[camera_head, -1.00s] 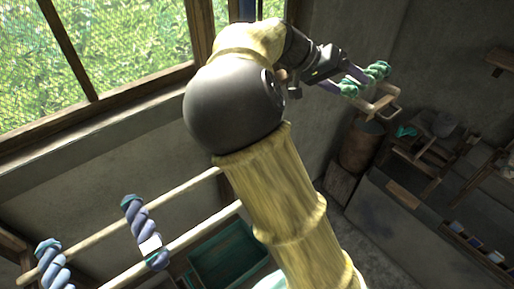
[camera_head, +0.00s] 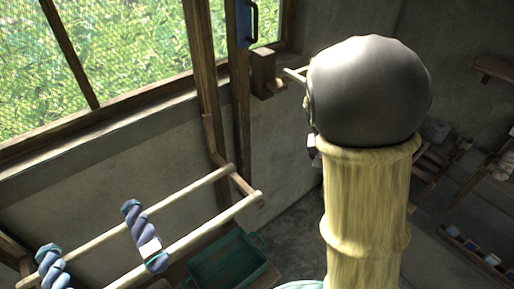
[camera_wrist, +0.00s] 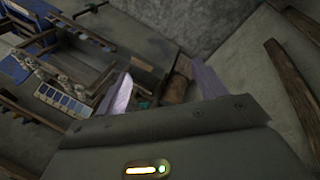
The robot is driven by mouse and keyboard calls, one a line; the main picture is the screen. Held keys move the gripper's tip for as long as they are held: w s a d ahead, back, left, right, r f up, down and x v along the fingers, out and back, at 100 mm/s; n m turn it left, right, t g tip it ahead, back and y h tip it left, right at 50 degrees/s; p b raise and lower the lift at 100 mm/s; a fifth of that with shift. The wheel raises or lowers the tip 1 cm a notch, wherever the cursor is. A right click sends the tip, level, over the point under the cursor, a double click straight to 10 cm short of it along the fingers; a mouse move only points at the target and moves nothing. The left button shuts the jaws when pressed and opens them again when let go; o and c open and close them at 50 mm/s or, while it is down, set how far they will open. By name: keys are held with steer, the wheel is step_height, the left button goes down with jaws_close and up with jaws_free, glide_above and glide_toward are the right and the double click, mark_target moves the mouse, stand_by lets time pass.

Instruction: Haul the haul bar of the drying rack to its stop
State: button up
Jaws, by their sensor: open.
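The drying rack (camera_head: 205,226) shows in the head view as two parallel wooden poles, with twisted blue-violet skeins (camera_head: 137,222) hanging at its left part. A blue piece with a dark handle (camera_head: 250,22) is on a wooden upright above the rack's right end; I cannot tell whether this is the haul bar. In the head view my arm hides my gripper. In the wrist view my gripper (camera_wrist: 162,70) is open and empty, its two pale fingers apart, over the floor and the far furniture. No handle shows between the fingers.
A wooden block (camera_head: 264,74) is fixed to the wall beside the window. A green crate (camera_head: 228,262) stands below the rack. Shelves and small trays (camera_head: 470,247) are at the right. A wooden beam (camera_wrist: 292,90) runs close at the right of the wrist view.

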steer(key=s+a+f+n+t+y, duration=0.1)
steer(key=s+a+f+y, duration=0.1)
steer(key=s, duration=0.3)
steer(key=s+a+f+n+t+y, duration=0.1)
steer(key=s+a+y, duration=0.1)
steer(key=s+a, duration=0.2)
steer(key=shift+s+a+f+n, duration=0.15)
steer(key=shift+s+f+n, duration=0.2)
steer(key=shift+s, duration=0.8)
steer(key=shift+c, duration=0.4)
